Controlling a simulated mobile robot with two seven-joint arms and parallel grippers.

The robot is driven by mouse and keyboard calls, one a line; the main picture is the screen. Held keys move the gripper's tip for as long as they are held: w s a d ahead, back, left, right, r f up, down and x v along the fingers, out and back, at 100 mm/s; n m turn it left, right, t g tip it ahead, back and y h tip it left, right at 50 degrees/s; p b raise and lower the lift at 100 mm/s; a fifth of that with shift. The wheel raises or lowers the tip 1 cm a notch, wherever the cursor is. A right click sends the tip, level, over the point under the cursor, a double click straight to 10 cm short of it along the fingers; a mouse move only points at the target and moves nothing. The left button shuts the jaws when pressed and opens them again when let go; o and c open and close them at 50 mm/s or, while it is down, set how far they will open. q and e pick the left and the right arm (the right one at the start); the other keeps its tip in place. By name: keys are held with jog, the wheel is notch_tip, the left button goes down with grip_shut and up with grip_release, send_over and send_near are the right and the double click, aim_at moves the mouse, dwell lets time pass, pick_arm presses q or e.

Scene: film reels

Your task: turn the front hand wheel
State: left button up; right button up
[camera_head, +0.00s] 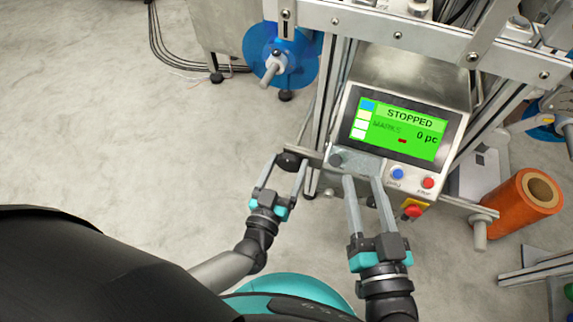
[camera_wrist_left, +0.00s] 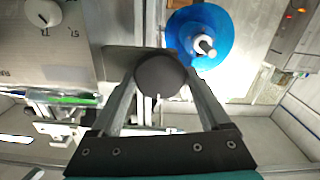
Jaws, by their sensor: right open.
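The front hand wheel appears to be the dark round knob (camera_head: 288,162) at the left end of the machine's front bar, left of the control panel. It also shows in the left wrist view (camera_wrist_left: 161,75), between the finger ends. My left gripper (camera_head: 288,161) reaches it from below, with its fingers spread, one on each side of the knob. Whether both fingers press on it cannot be told. My right gripper (camera_head: 362,178) is open and empty, with its fingertips in front of the control box, below the screen.
The control box screen (camera_head: 398,130) reads STOPPED and 0 pc. A blue button (camera_head: 397,173), a red button (camera_head: 428,183) and a red emergency stop (camera_head: 413,211) are near my right gripper. A blue reel (camera_head: 290,70) stands behind; an orange roll (camera_head: 515,205) is at right. Floor at left is clear.

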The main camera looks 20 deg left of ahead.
pick_arm(q)
jog(key=c, duration=0.9)
jog(key=shift+c, duration=0.2)
jog(key=shift+n, duration=0.4)
pick_arm(e)
jog(key=shift+f, duration=0.15)
pick_arm(q)
jog(key=shift+n, duration=0.7)
jog(key=n, duration=0.2)
jog(key=shift+f+n+p, duration=0.1)
jog(key=shift+n+p, duration=0.2)
jog(key=n, duration=0.3)
jog(key=shift+a+n, duration=0.1)
jog(key=shift+n, duration=0.8)
pick_arm(e)
jog(key=shift+w+d+g, duration=0.1)
jog(key=shift+w+g, duration=0.15)
jog(key=shift+g, duration=0.15)
